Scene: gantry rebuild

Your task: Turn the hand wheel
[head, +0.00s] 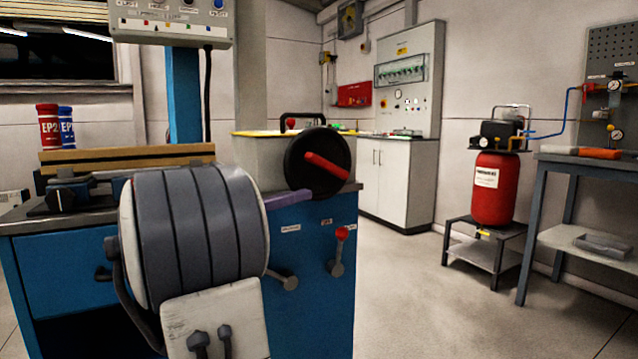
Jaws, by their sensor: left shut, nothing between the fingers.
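The hand wheel (335,142) is a black disc on the end of a grey housing on the blue bench. A red handle (326,166) crosses its face, slanting down to the right. My left arm, grey and white, fills the lower left foreground. The slim purple-grey tip of my left gripper (303,194) shows beyond it, just below the wheel's lower rim. It is shut and empty. I cannot tell whether it touches the wheel. Most of the gripper is hidden behind my arm. My right gripper is not in view.
The blue bench (318,290) has a red-knobbed lever (340,250) on its front. A control box (176,25) hangs above. A red tank (493,195) on a low stand and a workbench (575,166) stand at the right. The floor between is clear.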

